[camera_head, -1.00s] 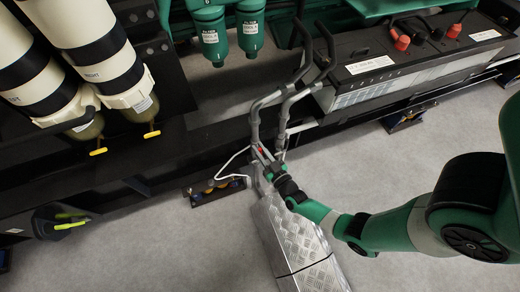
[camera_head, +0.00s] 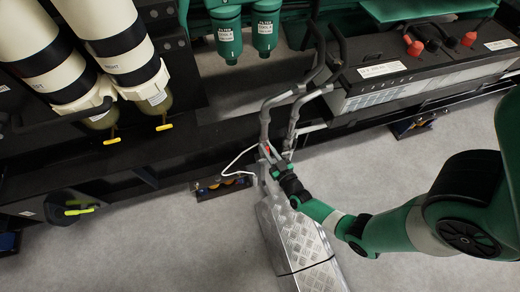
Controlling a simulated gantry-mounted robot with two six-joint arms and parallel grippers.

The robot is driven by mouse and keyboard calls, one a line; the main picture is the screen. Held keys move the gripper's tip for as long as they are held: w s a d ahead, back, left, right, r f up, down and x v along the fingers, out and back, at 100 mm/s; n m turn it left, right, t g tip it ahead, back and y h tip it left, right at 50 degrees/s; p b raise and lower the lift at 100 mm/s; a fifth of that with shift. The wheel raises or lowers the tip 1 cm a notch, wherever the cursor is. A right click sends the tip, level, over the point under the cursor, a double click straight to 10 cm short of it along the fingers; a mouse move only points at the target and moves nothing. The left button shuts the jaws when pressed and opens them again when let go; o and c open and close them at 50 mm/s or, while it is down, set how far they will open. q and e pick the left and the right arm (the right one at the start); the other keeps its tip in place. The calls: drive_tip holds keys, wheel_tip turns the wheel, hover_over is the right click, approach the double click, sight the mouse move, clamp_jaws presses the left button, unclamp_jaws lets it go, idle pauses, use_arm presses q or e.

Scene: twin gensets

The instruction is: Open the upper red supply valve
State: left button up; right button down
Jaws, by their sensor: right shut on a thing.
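A small red part (camera_head: 267,149), which looks like a valve handle, shows at the lower end of the grey pipes (camera_head: 291,112). My right gripper (camera_head: 273,159) is at this red part, its arm coming in from the right. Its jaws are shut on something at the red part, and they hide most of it. How far the handle is turned is too small to tell. I cannot tell an upper valve from a lower one here. My left gripper is out of view.
A diamond-plate metal step (camera_head: 292,240) lies below my right gripper. A low block with round brass fittings (camera_head: 222,187) stands left of it. A black battery box (camera_head: 400,65) is at upper right. Cream cylinders (camera_head: 106,38) and green filters (camera_head: 265,30) are at upper left and top.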

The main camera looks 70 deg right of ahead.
drive_tip(key=c, duration=0.8)
unclamp_jaws()
drive_tip(key=shift+a, duration=0.1)
drive_tip(key=shift+s+a, duration=0.2)
drive_tip(key=shift+s, duration=0.1)
drive_tip(key=shift+p+v, duration=1.85)
drive_tip(key=shift+v, duration=3.6)
drive_tip(key=shift+d, duration=0.1)
